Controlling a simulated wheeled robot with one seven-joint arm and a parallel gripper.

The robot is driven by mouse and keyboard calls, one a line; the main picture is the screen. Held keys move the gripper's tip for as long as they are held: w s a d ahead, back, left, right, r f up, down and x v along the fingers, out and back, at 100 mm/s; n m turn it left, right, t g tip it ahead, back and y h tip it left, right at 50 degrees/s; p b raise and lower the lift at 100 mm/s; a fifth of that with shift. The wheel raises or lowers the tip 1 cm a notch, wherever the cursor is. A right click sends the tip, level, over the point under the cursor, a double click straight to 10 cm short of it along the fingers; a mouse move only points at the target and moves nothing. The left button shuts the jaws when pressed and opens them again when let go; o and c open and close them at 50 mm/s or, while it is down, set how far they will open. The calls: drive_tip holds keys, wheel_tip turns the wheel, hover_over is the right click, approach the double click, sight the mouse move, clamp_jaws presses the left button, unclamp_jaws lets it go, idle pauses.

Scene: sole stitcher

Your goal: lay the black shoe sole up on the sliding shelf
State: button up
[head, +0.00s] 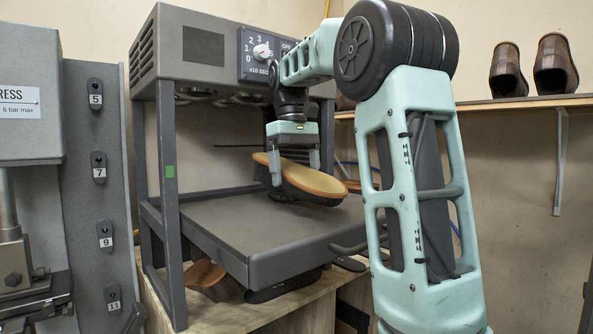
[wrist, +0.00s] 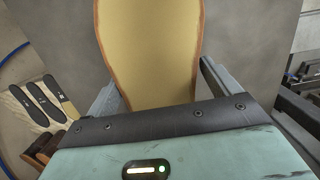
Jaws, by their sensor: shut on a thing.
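The shoe sole (head: 318,180) has a tan upper face with a brown rim and a black underside. My gripper (head: 295,168) is shut across it, one finger on each side, and holds it tan face up, slightly tilted. The wrist view shows the sole (wrist: 150,50) between my fingers, its far end cut off by the picture edge. The sliding shelf (head: 255,228) is a flat dark grey plate under the heater box, and the sole is over its back right part. I cannot tell whether the black underside touches the shelf.
The heater box (head: 203,48) with a dial stands above the shelf on grey posts (head: 170,205). Brown and black soles (head: 207,274) lie beneath the shelf; several dark soles (wrist: 45,100) show in the wrist view. A press (head: 30,110) stands left. The shelf's front is clear.

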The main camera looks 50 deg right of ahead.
drive_tip(key=shift+f, duration=0.2)
drive_tip(key=o, duration=0.9)
drive_tip(key=shift+r, duration=0.15)
wheel_tip(320, 180, up, 10)
drive_tip(key=shift+f+p, duration=0.1)
drive_tip(key=shift+p, duration=0.55)
